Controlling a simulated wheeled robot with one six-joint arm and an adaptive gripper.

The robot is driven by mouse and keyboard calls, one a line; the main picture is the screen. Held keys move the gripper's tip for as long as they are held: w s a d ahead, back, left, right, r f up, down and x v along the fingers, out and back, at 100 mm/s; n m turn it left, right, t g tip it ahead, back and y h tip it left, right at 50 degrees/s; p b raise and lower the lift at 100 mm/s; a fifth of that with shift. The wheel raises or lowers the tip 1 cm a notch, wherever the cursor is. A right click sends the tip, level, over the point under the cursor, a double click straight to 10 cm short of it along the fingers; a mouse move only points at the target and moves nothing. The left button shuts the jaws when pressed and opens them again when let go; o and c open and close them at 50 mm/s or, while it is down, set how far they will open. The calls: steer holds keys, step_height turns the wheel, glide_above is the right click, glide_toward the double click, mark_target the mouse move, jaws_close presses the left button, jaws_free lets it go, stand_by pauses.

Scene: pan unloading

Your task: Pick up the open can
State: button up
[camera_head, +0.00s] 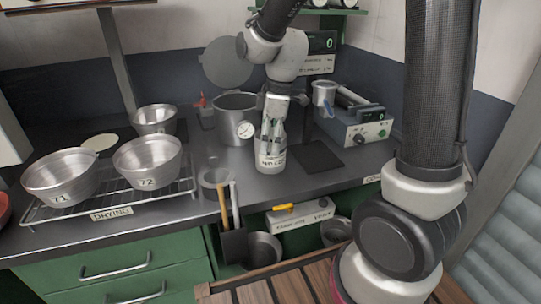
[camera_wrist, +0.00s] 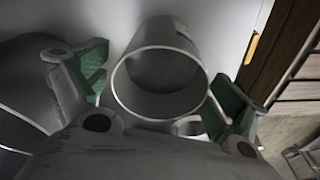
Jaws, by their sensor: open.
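The open can (camera_head: 271,160) is a pale, labelled cylinder standing upright on the dark counter in front of the large pot. My gripper (camera_head: 272,130) points down over it, and the arm hides part of its upper side. In the wrist view the can (camera_wrist: 124,95) shows its round open mouth and hollow inside. It lies between the two green-padded fingers of my gripper (camera_wrist: 166,88). The fingers are open, one on each side of the can.
The large pot (camera_head: 229,128) with a raised lid stands just behind the can. Steel bowls 71 (camera_head: 61,178) and 72 (camera_head: 148,162) sit on the drying rack (camera_head: 110,205) at left. A boxy device (camera_head: 358,128) stands right. A utensil holder (camera_head: 233,245) hangs at the front edge.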

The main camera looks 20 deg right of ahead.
step_height(320, 180, down, 3)
steer(key=shift+w+a+r, duration=0.1)
steer(key=shift+a, duration=0.05)
steer(key=c, duration=1.4)
